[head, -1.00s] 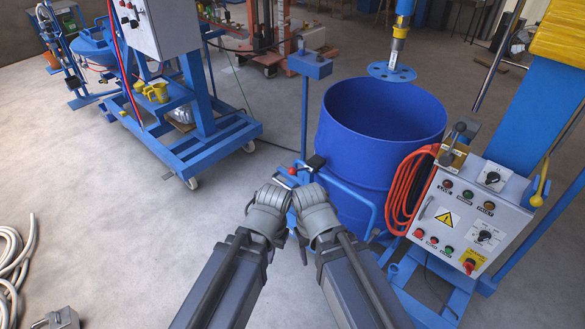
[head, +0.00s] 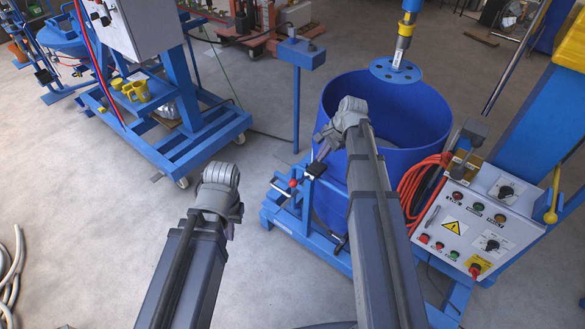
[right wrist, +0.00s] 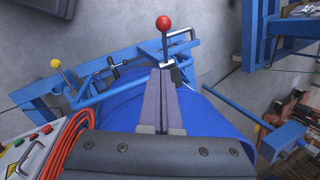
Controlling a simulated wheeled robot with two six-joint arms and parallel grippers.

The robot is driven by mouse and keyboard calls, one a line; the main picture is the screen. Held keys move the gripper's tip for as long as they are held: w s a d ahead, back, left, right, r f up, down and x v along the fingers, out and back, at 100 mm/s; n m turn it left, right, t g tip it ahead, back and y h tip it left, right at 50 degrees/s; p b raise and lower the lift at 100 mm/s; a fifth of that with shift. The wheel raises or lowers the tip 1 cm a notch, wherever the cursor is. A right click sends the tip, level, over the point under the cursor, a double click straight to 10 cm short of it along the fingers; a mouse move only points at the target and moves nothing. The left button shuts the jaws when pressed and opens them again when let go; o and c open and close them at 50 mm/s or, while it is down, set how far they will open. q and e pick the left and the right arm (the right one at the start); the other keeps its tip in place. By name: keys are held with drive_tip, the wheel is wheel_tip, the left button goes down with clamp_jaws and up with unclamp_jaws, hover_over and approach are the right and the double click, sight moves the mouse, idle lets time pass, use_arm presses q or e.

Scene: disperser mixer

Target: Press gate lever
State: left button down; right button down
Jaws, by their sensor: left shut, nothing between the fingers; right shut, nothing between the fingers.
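A lever with a red ball knob (head: 292,184) stands at the front of the blue drum (head: 345,110), on the blue tube gate frame (head: 318,232). I cannot tell for sure whether it is the gate lever. In the right wrist view the red knob (right wrist: 164,23) stands just beyond my right fingertips (right wrist: 163,74), and a gap to the lever cannot be judged. My right gripper (head: 322,152) is shut and empty, above the gate frame at the drum's front rim. My left gripper (head: 229,232) is shut and empty over open floor, left of the frame; its fingers are mostly hidden.
A control box (head: 470,222) with orange cable (head: 418,190) stands right of the drum. A mixing disc (head: 395,70) hangs over the drum. A blue post (head: 297,100) stands behind the gate, a wheeled blue frame (head: 200,145) at left.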

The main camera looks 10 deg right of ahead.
idle(0.3)
drive_tip(key=a+b+x, duration=0.2)
drive_tip(key=b+x, duration=0.9)
drive_tip(key=x, duration=0.1)
drive_tip(key=shift+s+a+b, duration=0.3)
drive_tip(key=shift+a+b, duration=0.05)
drive_tip(key=shift+f, duration=0.1)
drive_tip(key=shift+a+f, duration=0.1)
drive_tip(key=shift+f, duration=0.05)
